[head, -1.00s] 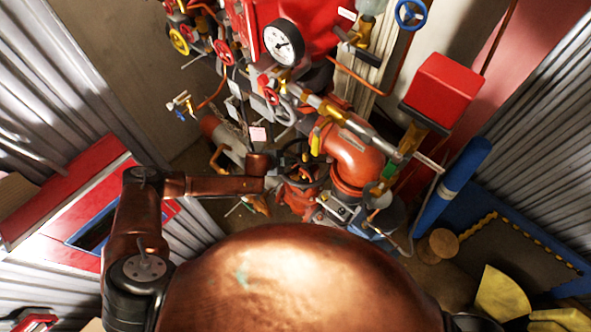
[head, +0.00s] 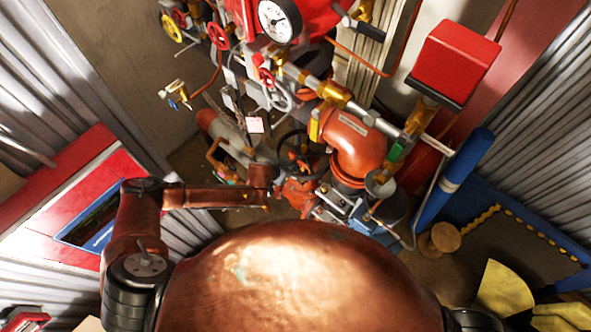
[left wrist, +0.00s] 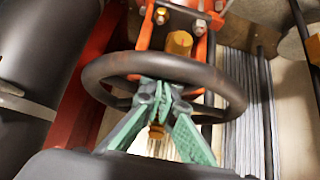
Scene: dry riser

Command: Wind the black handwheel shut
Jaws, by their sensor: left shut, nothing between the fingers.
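The black handwheel (head: 291,148) sits on a red-orange valve body (head: 297,192) low in the pipework, partly hidden in the head view. In the left wrist view the handwheel (left wrist: 225,84) fills the middle as a dark ring around an orange yoke and a brass-coloured nut. My left gripper (left wrist: 160,90) has green fingers closed together with nothing between them. The fingers overlap the near part of the ring, with their tips appearing inside its outline; I cannot tell whether they touch it. In the head view the gripper is hard to make out beyond my copper-coloured arm. My right gripper is not seen.
An orange pipe elbow (head: 355,145) stands right of the handwheel, with a pressure gauge (head: 279,20) and small red wheels above. A red box (head: 455,62) and a blue post (head: 454,187) stand further right. Corrugated walls close both sides.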

